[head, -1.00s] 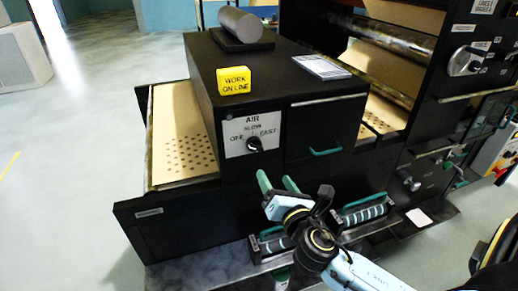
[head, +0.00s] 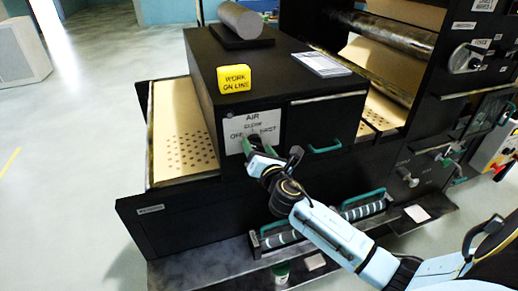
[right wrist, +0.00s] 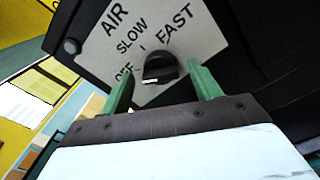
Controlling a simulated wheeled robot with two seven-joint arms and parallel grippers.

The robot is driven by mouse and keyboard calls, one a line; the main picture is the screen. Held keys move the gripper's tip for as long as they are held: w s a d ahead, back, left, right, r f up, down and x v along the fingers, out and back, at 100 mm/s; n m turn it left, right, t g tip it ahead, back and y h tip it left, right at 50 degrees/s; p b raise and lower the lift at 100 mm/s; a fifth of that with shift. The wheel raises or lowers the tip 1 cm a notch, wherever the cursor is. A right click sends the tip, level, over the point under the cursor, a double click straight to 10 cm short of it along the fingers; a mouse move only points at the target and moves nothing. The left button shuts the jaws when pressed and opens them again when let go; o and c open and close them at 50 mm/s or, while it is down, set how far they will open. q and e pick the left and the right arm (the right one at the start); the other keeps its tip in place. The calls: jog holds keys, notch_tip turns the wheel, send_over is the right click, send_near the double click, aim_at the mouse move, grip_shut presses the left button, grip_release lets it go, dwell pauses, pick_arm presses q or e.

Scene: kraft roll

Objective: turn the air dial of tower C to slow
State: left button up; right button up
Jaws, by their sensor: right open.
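The air dial is a black knob (head: 252,139) on a white plate (head: 270,117) marked AIR, OFF, SLOW and FAST, on the front of the black tower. In the right wrist view the knob (right wrist: 160,66) has a small white mark at its lower edge, on the side towards OFF; I cannot tell its exact setting. My right gripper (head: 258,144) is open in front of the dial. In the right wrist view its two green fingers (right wrist: 162,86) stand either side of the knob, apart from it. My left gripper is not in view.
A yellow WORK ON LINE block (head: 234,79), a grey roll (head: 240,20) and a white card (head: 321,64) lie on the tower's top. A green handle (head: 325,148) sticks out right of the dial. Another dial (head: 466,59) is on the panel further right.

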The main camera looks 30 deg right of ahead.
jog(key=shift+c, duration=0.4)
jog(key=c, duration=0.9)
jog(key=shift+m, duration=0.3)
jog(key=m+b, duration=0.1)
jog(key=m, duration=1)
jog(key=shift+d+f, duration=0.1)
jog(key=o, duration=1)
